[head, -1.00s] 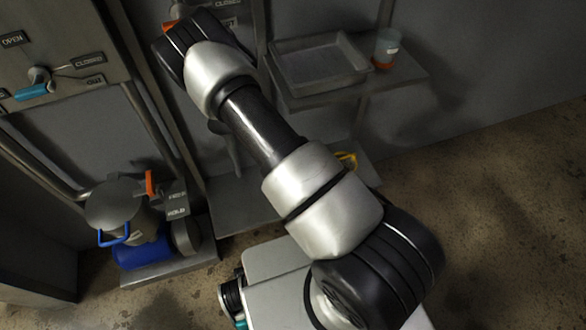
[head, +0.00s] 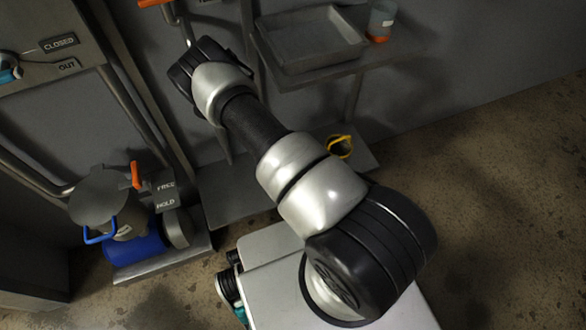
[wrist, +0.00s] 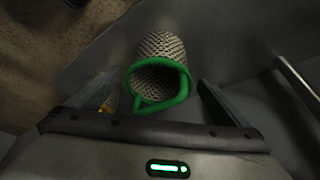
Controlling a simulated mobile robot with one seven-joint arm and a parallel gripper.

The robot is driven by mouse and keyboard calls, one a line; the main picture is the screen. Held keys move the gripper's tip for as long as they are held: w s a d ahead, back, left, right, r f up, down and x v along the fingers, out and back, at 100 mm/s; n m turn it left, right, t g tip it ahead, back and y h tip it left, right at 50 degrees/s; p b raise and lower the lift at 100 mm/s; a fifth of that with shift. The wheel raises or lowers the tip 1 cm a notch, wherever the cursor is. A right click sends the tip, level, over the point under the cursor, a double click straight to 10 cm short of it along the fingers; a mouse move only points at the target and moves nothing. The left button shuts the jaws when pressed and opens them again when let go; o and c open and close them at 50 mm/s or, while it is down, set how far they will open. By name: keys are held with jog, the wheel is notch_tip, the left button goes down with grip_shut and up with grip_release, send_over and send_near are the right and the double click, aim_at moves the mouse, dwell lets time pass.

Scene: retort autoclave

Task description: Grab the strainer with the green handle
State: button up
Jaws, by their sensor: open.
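The strainer (wrist: 162,48), a mesh cylinder with a green rim and green handle loop, shows in the wrist view just ahead of my gripper (wrist: 155,82). Its green mouth faces the wrist camera. My gripper is open, with one finger to the left and one to the right of the green rim in the picture. I cannot tell whether either finger touches it.
A yellow-rimmed item (head: 339,147) sits on the low shelf (head: 238,196). Above are a grey tray (head: 357,50) and a cup with an orange base (head: 380,22). At left stand a lidded pot (head: 100,192), a blue cylinder (head: 135,249) and pipes. The floor at right is clear.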

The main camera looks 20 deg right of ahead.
jog(key=b+x, duration=0.1)
jog(key=x, duration=0.4)
jog(key=shift+s+b, duration=0.1)
jog(key=shift+b, duration=0.3)
jog(key=c, duration=1.3)
